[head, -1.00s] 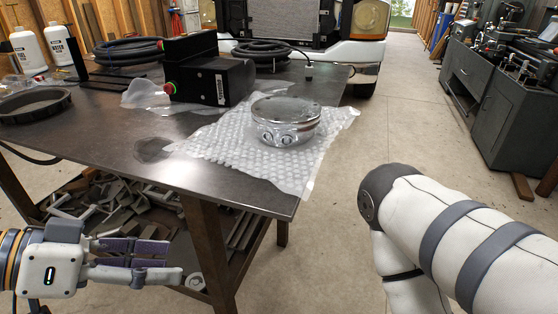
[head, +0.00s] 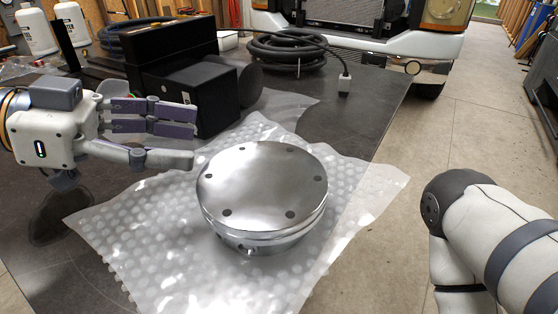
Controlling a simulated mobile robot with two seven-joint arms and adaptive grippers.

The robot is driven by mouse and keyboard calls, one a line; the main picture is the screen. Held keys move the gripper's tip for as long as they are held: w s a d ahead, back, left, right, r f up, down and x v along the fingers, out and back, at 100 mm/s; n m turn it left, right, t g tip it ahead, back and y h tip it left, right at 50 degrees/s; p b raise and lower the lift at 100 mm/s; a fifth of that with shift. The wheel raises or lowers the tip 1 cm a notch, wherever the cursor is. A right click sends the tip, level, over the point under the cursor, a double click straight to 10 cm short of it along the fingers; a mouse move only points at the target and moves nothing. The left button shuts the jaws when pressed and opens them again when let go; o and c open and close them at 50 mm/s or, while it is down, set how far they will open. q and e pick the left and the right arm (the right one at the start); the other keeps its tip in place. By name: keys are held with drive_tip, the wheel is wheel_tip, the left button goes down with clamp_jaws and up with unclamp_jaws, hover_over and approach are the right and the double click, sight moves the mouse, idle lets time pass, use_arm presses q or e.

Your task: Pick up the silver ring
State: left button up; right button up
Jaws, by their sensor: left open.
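The silver ring (head: 262,185) is a thick, shiny round metal piece with several dark holes around its flat top. It lies flat on a sheet of bubble wrap (head: 150,255) on the dark table. My left gripper (head: 194,142) is open and empty, its fingers pointing right, just left of the ring's upper left edge. Its lower finger ends close to the ring's rim; I cannot tell the exact gap. My right arm shows at the right edge, but its gripper is out of view.
A black box-shaped unit (head: 198,92) stands behind my left gripper. A coiled black hose (head: 285,50) lies at the table's back. White bottles (head: 37,32) stand at the far left. A truck front is beyond the table. The floor to the right is open.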

sight(255, 149)
use_arm(q)
drive_tip(key=x, duration=1)
drive_tip(key=shift+b, duration=0.35)
drive_tip(key=shift+a, duration=0.1)
clamp_jaws()
